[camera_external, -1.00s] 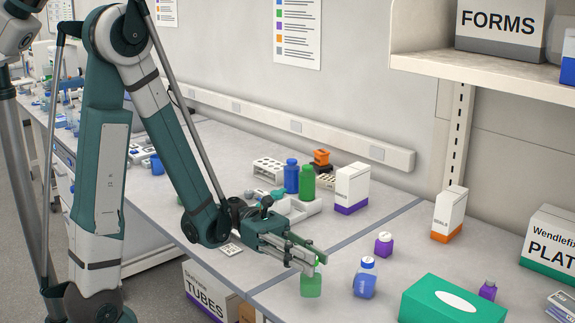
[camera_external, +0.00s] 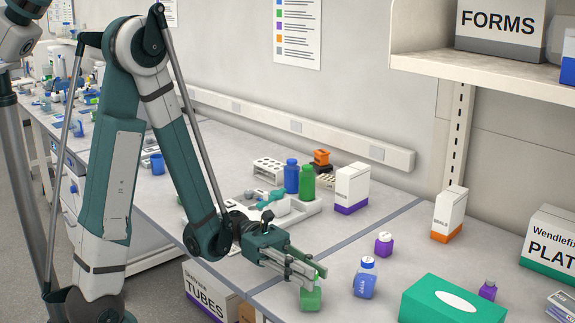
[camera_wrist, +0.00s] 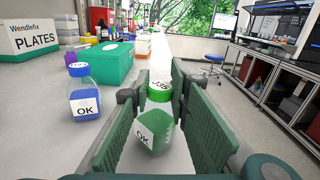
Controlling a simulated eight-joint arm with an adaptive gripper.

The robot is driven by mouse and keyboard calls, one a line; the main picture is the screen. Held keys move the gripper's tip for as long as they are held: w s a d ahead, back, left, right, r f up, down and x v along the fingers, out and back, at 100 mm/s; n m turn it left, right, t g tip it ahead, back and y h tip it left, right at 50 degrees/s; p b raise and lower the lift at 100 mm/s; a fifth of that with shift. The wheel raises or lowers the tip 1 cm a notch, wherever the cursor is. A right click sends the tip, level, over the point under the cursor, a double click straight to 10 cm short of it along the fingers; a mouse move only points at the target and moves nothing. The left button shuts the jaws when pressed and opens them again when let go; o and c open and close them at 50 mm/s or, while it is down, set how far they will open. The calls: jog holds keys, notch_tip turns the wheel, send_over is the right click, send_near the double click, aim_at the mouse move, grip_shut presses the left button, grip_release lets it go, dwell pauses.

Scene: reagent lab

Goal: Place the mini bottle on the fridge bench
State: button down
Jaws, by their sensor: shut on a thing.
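My gripper (camera_external: 312,274) is shut on a small green bottle (camera_external: 311,297) near the front edge of the bench (camera_external: 262,268). In the wrist view the green bottle (camera_wrist: 155,132) sits between the two green finger pads (camera_wrist: 160,112). It has a bright green cap and a white label reading OK, and looks tilted in that view. The fingers hide part of its top in the external view. I cannot tell whether its base touches the bench. No fridge can be made out.
A white box (camera_external: 351,188) and larger bottles (camera_external: 306,183) stand farther back.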

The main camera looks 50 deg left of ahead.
jog(key=shift+f, duration=0.1)
jog(key=c, duration=2.2)
grip_release()
jog(key=shift+o, duration=0.2)
jog(key=shift+a, duration=0.1)
jog(key=a+p, duration=0.2)
jog(key=a, duration=0.9)
jog(key=shift+a, duration=0.4)
